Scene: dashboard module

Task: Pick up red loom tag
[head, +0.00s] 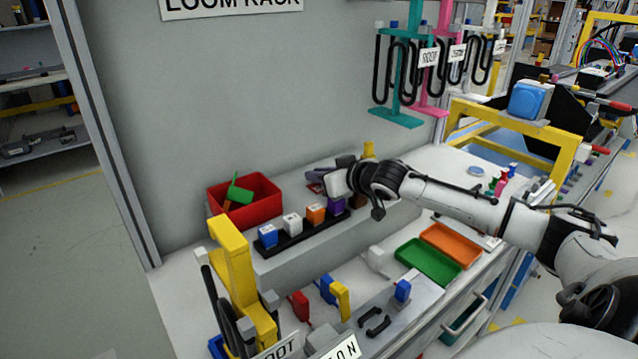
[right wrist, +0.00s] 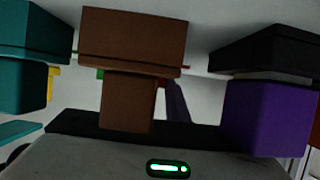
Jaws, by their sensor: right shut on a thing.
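My right gripper (head: 319,181) reaches in from the right over the row of coloured blocks at the back of the bench. It is shut on a small dark reddish thing (head: 315,187) at its fingertips. I cannot tell surely whether this is the red loom tag. Red also shows as a thin sliver behind the brown block (right wrist: 128,100) in the right wrist view, where the fingers are not clear. A red piece (head: 299,305) stands at the front of the bench, far from the gripper. My left gripper is not in view.
Blue (head: 268,236), white (head: 292,223), orange (head: 315,214) and purple (head: 337,205) blocks stand on a black strip just below my gripper. A red bin (head: 262,190) stands left. Green (head: 428,262) and orange (head: 455,244) trays lie right. A yellow bracket (head: 232,262) stands front left.

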